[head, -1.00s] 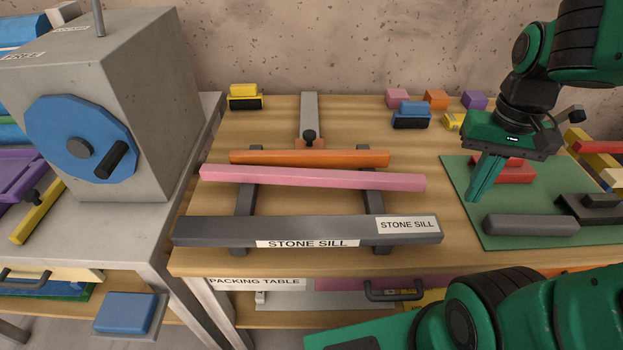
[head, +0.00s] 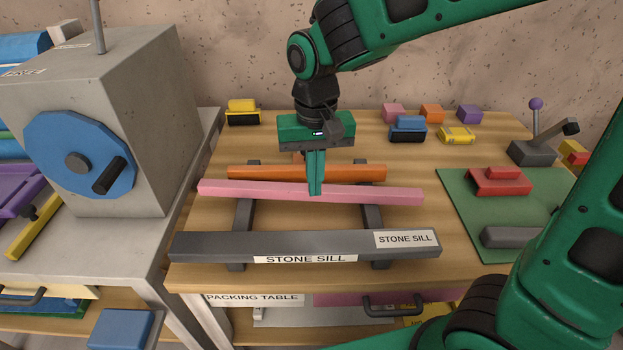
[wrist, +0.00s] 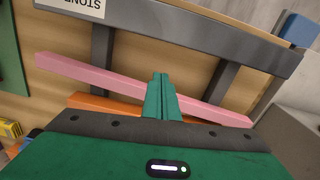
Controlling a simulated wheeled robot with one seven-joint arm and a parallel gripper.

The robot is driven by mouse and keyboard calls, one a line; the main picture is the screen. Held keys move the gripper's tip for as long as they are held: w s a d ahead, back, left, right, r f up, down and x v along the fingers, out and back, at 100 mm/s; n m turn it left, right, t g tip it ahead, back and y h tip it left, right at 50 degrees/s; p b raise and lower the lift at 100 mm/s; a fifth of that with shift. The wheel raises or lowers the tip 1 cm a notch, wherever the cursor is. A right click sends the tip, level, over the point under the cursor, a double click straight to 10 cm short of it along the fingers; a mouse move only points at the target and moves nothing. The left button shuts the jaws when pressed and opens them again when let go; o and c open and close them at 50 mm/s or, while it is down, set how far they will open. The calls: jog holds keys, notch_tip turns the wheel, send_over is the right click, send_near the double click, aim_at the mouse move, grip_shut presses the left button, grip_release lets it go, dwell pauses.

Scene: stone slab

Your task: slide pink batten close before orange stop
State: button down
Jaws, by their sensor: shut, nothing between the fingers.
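The pink batten (head: 260,190) lies across two dark rails, slightly slanted, its left end nearer the orange stop (head: 258,172) than its right end. The orange stop is a bar just behind it, with a narrow gap of wood showing between them. My gripper (head: 315,193) is shut and empty, pointing down over the middle of the batten. In the wrist view the shut fingers (wrist: 160,80) overlap the pink batten (wrist: 95,76), and the orange stop (wrist: 90,101) is partly hidden behind my gripper body. I cannot tell whether the fingertips touch the batten.
The grey stone sill (head: 210,245) runs along the table's front, with bare wood between it and the batten. A green mat (head: 455,205) with a red block (head: 500,181) lies at right. Small coloured blocks, including a blue one (head: 408,128), stand behind.

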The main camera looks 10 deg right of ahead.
notch_tip(320, 180, down, 8)
jog(key=shift+f, duration=0.1)
jog(key=w, duration=0.2)
jog(key=shift+w+d+r, duration=0.1)
jog(key=shift+w+r, duration=0.1)
jog(key=shift+w, duration=0.8)
jog(key=shift+d, duration=0.1)
jog(key=shift+w, duration=1.25)
jog(key=shift+s, duration=0.2)
